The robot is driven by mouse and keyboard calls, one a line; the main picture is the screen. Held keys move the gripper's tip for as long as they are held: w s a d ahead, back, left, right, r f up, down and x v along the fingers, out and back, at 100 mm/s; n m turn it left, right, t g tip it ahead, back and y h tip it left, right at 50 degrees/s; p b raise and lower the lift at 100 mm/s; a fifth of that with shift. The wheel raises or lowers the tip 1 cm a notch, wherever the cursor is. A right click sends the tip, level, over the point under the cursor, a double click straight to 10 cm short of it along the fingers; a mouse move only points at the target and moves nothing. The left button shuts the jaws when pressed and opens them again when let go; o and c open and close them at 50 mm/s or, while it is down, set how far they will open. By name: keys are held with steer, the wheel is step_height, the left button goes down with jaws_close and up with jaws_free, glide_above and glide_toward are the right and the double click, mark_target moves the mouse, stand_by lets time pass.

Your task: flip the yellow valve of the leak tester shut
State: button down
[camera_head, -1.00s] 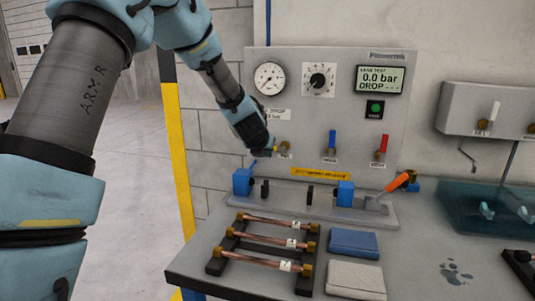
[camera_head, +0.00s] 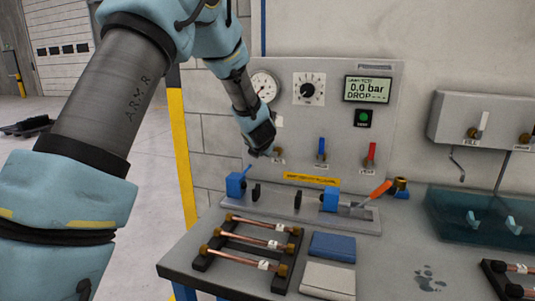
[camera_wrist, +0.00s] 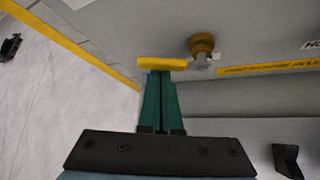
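The leak tester is a grey panel (camera_head: 225,100) with a gauge, a dial and a display reading 0.0 bar. Its yellow valve handle (camera_wrist: 162,64) lies crosswise at my fingertips in the wrist view, with its brass body (camera_wrist: 202,45) just to the right. In the head view the brass body (camera_head: 279,153) shows right beside my gripper (camera_head: 266,152), but the handle is hidden there. My gripper (camera_wrist: 160,76) has its green fingers close together, with the tips at the handle. I cannot tell whether they pinch it or only touch it.
A blue valve (camera_head: 321,150) and a red valve (camera_head: 370,155) are to the right on the panel. Below stand a fixture with blue clamps (camera_head: 235,185) and an orange lever (camera_head: 379,189). Copper tubes (camera_head: 258,241) lie on a black rack on the bench.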

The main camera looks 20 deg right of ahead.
steer(key=s+d+r+m+t+y+b, duration=0.1)
steer(key=m+t+b, duration=0.1)
steer(key=b, duration=0.2)
steer(key=d+r+m+t+y+b, duration=0.1)
steer(key=m+t+b, duration=0.2)
steer(key=b, duration=0.1)
steer(key=s+d+r+m+t+y+b, duration=0.1)
steer(key=m+t+b, duration=0.2)
steer(key=b, duration=0.1)
steer(key=shift+s+r, duration=0.1)
steer(key=shift+s, duration=0.25)
steer(key=shift+r+b, duration=0.1)
steer(key=shift+b, duration=0.2)
steer(key=w+a+b, duration=0.2)
steer(key=w+a, duration=0.1)
steer(key=s+b, duration=0.2)
steer(key=s, duration=0.8)
steer(key=shift+s+a, duration=0.15)
steer(key=shift+a, duration=0.2)
